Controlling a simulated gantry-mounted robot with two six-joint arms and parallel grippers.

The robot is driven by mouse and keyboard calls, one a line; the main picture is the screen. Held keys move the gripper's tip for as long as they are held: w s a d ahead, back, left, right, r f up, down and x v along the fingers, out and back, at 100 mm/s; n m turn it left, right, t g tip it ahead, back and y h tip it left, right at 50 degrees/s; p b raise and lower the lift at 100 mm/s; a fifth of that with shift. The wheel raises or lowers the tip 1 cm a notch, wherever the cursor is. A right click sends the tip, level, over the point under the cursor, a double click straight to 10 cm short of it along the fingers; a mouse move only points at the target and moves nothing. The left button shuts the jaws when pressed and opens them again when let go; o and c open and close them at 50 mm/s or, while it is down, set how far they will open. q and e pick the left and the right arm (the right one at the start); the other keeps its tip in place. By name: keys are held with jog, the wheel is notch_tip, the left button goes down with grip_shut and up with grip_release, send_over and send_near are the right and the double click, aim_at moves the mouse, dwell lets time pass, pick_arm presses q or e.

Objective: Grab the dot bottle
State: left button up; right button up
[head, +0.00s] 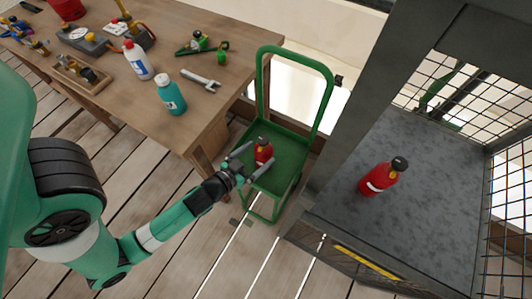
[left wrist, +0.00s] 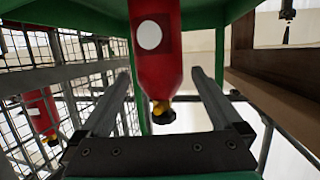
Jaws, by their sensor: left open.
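The dot bottle, red with a round white dot on a dark label and a yellow and black top, stands on the green cart (head: 285,160). It shows in the head view (head: 264,154) and large in the left wrist view (left wrist: 155,60). My left gripper (head: 257,163) is open at the bottle. In the left wrist view the fingers (left wrist: 160,80) lie to either side of the bottle, with gaps; I see no contact. The bottle's far side is hidden. My right gripper is not in view.
A second red bottle with a white band (head: 378,179) stands on the grey caged platform (head: 430,220). A wooden workbench (head: 200,50) holds a teal bottle (head: 171,95), a white bottle (head: 138,62), a wrench (head: 201,81) and other tools. The cart's green handle frame (head: 262,80) rises behind the dot bottle.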

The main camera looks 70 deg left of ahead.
pick_arm(q)
jog(key=shift+w+a+f, duration=0.15)
jog(key=shift+w+a, duration=0.15)
jog(key=shift+w, duration=0.15)
jog(key=shift+w+a+f, duration=0.1)
jog(key=shift+f, duration=0.05)
jog(key=b+x, duration=0.1)
jog(key=x, duration=0.4)
jog(key=shift+w+b, duration=0.1)
jog(key=shift+b, duration=0.2)
jog(key=shift+c, duration=0.3)
grip_shut()
